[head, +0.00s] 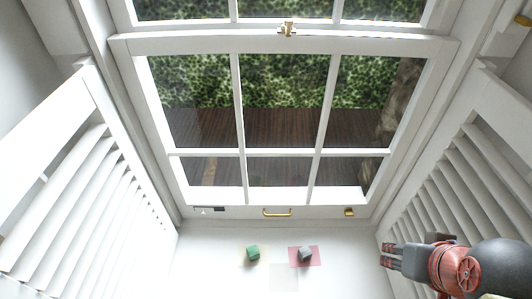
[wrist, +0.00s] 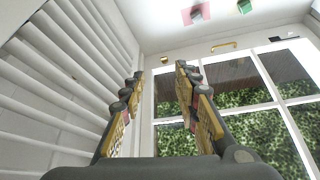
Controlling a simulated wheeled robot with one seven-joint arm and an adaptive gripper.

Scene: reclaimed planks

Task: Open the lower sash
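The lower sash (head: 244,154) is a white frame with several glass panes. Its bottom rail seems to rest on the sill, so it looks closed. A brass handle (head: 277,212) sits at the middle of the bottom rail, and it also shows in the wrist view (wrist: 224,45). A brass latch (head: 287,30) is at the meeting rail on top. My gripper (head: 386,257) is at the lower right in the head view, beside the right shutter and apart from the handle. Its fingers (wrist: 160,75) stand apart with nothing between them in the wrist view.
A green cube (head: 253,252) and a grey cube (head: 305,254) on a pink square (head: 317,262) lie on the white sill. White louvred shutters stand at the left (head: 75,215) and right (head: 455,185). A small brass piece (head: 349,212) is on the rail's right.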

